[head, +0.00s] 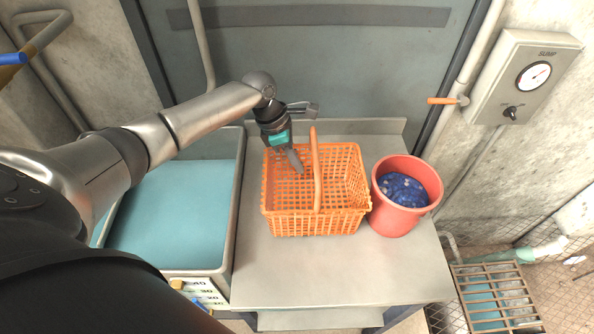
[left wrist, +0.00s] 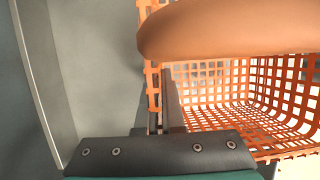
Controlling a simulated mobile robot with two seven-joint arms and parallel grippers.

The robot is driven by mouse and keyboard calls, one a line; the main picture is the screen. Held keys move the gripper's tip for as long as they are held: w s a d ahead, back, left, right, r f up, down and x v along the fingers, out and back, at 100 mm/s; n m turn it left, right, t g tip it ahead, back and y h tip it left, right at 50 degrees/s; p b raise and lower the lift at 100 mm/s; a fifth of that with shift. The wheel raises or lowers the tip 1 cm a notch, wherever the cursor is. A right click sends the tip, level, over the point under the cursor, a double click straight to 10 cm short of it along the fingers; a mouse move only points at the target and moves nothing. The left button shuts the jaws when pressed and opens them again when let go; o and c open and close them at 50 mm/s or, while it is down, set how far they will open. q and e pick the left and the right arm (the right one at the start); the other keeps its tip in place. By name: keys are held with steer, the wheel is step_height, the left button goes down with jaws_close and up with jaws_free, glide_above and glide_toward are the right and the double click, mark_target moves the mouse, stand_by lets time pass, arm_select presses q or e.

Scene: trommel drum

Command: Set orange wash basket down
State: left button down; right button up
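The orange wash basket (head: 340,222) is upright on the grey bench, with its handle (head: 317,180) standing up. It looks empty. My left gripper (head: 299,168) points down over the basket's back left part, and its fingers look left of the handle, with a gap between. The dark fingers (left wrist: 168,110) show close together beside the basket's lattice wall (left wrist: 275,100). Whether they grip anything is unclear. My right gripper is not in view.
A red bucket (head: 385,222) with blue contents stands close to the basket's right side. A tank with a teal surface (head: 170,215) lies left of the bench. The bench (head: 300,275) is clear in front. A gauge panel (head: 525,75) is on the right wall.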

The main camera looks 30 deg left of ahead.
mark_target(302, 179)
arm_select(q)
step_height(302, 179, down, 3)
steer(key=shift+b, duration=0.35)
steer(key=c, duration=1)
jaws_free()
steer(key=shift+c, duration=0.2)
steer(key=shift+r, duration=0.1)
steer(key=p+v, duration=0.3)
steer(key=v, duration=0.9)
